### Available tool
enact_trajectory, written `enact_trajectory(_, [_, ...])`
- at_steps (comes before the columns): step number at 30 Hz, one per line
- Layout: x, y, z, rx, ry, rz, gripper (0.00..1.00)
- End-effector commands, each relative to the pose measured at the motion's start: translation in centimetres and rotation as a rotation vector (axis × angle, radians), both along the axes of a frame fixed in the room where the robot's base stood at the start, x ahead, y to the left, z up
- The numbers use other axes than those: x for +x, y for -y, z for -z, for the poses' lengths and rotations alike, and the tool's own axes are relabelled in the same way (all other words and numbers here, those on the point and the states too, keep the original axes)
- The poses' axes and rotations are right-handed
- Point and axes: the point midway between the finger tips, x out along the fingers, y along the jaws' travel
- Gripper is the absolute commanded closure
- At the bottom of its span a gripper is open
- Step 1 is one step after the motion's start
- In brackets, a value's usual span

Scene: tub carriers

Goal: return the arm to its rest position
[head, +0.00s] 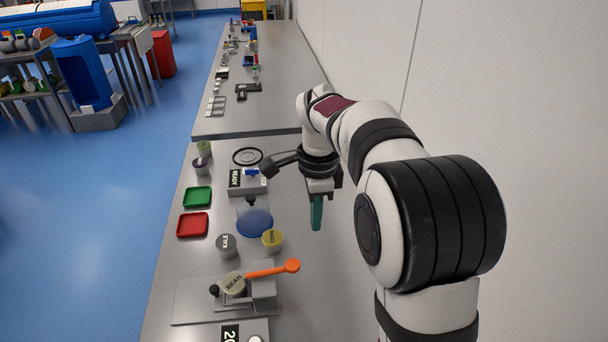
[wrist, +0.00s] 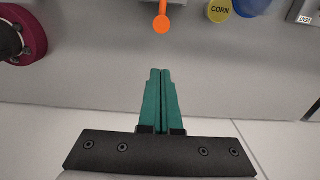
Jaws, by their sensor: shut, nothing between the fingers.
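My arm reaches out over the right side of the steel bench in the head view. My gripper (head: 316,214), with green fingers, hangs down above a bare part of the bench (head: 310,265) near the wall. In the wrist view my gripper (wrist: 159,72) has its two fingers together with nothing between them. No object touches the fingers.
Left of my gripper are a blue disc (head: 256,222), a corn tub (head: 272,240) and a kale tub (head: 226,245). A fixture nearer holds a bean tub (head: 233,284) beside an orange lever (head: 273,270). Red (head: 193,224) and green (head: 198,197) trays lie left. The wall (head: 352,45) is close right.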

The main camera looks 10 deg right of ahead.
Motion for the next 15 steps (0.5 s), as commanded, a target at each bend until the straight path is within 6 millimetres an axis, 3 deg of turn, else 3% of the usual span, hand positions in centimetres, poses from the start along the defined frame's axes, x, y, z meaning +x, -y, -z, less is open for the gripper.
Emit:
enact_trajectory(2, [-0.4,0.0,-0.2,0.002,0.000,-0.015,1.00])
enact_trajectory(5, [-4.5,-0.2,-1.9,0.024,0.002,-0.163,1.00])
enact_trajectory(8, [-12.6,-0.7,-3.1,0.065,0.009,-0.452,1.00])
enact_trajectory(9, [-15.8,-0.9,-3.0,0.083,0.015,-0.570,1.00])
enact_trajectory(12, [-22.9,-1.6,-1.7,0.119,0.037,-0.826,1.00])
enact_trajectory(15, [-27.3,-2.0,0.0,0.141,0.056,-1.000,1.00])
